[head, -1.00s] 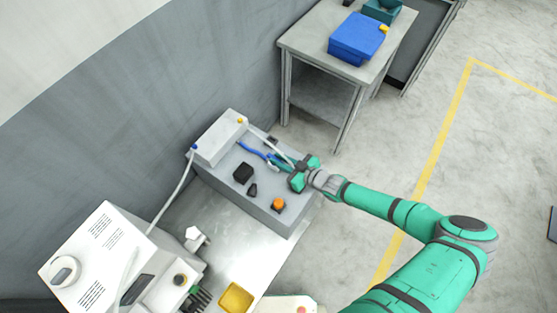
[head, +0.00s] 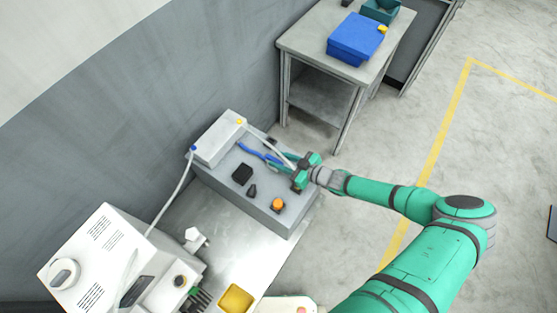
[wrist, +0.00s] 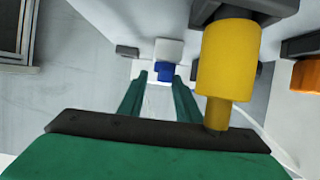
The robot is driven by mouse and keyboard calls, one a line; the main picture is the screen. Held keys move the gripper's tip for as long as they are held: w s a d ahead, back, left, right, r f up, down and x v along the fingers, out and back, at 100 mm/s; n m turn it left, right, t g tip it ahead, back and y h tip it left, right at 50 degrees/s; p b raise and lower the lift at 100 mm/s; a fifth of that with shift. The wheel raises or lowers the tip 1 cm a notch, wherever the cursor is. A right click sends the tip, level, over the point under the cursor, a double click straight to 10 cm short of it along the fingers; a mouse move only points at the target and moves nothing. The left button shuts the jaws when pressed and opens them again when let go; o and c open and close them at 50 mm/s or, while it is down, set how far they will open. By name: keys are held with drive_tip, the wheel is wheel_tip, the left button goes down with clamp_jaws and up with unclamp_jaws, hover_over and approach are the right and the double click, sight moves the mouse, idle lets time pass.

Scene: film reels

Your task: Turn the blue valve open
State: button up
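The blue valve part (head: 252,151) shows as a thin blue shape on top of the grey block, beside the white box. My gripper (head: 284,163) reaches it from the right, with its fingers pointing at the blue shape. In the wrist view, a blue piece (wrist: 165,71) sits in front of a white block, between and just beyond my two teal fingertips (wrist: 160,78). The fingers are apart, with a gap between them. I cannot tell whether they touch the blue part. The valve's handle angle is partly hidden by my gripper.
The grey block (head: 262,205) also carries a black cube (head: 242,173) and an orange knob (head: 278,204). A white box (head: 218,138) with a hose stands at its back. In the wrist view, a yellow cylinder (wrist: 228,62) is close on the right. A side table (head: 305,45) stands behind.

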drive_tip(key=shift+s+a, duration=0.15)
drive_tip(key=shift+s+d+r, duration=0.15)
drive_tip(key=shift+s+d, duration=0.05)
drive_tip(key=shift+d, duration=0.1)
drive_tip(key=v, duration=1)
drive_tip(key=shift+d, duration=0.1)
